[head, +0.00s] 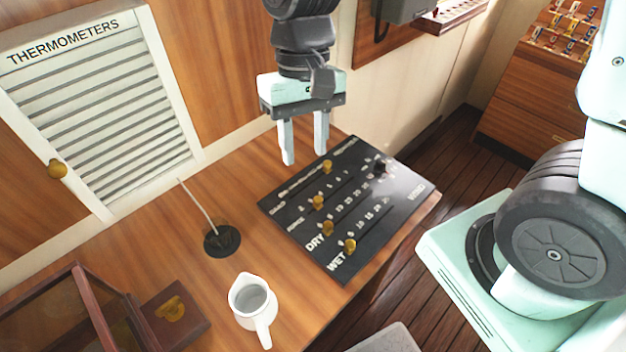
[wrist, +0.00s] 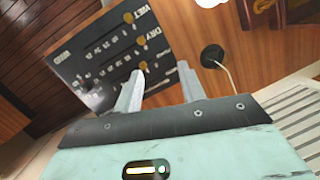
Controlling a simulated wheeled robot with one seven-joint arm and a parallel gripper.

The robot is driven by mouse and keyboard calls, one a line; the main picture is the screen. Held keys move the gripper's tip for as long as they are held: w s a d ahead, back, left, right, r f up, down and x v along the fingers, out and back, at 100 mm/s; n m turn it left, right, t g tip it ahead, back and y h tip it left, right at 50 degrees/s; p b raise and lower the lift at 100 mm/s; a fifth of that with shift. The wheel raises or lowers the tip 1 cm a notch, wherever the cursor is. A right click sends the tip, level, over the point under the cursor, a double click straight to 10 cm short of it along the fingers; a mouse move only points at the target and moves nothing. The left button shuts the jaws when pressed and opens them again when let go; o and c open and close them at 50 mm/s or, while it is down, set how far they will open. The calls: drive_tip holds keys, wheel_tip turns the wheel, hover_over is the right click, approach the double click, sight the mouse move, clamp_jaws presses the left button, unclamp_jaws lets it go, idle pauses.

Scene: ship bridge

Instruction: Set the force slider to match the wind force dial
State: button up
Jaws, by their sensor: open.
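A black panel (head: 345,262) lies on the wooden desk, with several slider rows and brass knobs. DRY and WET can be read; the other row labels are too small to read surely. A brass knob (head: 318,202) sits at the left end of the row above DRY; it also shows in the wrist view (wrist: 143,66). Another brass knob (head: 327,167) is on the far row, and a dark round knob (head: 380,166) is at the far right. My gripper (head: 304,158) is open and empty above the panel's far edge. I cannot make out a wind force dial.
A white jug (head: 250,304) stands left of the panel's near corner. A black round holder (head: 222,241) with a thin pale rod is behind it. A louvred THERMOMETERS box (head: 105,110) is on the wall. A glass-sided wooden case (head: 75,315) stands at near left.

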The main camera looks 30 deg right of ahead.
drive_tip(key=w+d+f+m+g+p, duration=0.1)
drive_tip(key=w+d+m+p, duration=0.1)
drive_tip(key=w+d+m, duration=0.6)
drive_tip(key=n+p, duration=0.2)
drive_tip(key=p, duration=0.2)
approach(317, 198)
drive_tip(key=shift+y, duration=0.4)
drive_tip(key=x, duration=0.5)
drive_tip(key=d+x, duration=0.1)
drive_tip(key=x, duration=0.1)
drive_tip(key=shift+s+a+f, duration=0.1)
drive_tip(key=shift+s+f, duration=0.05)
drive_tip(key=shift+f, duration=0.3)
drive_tip(key=shift+a, duration=0.1)
clamp_jaws()
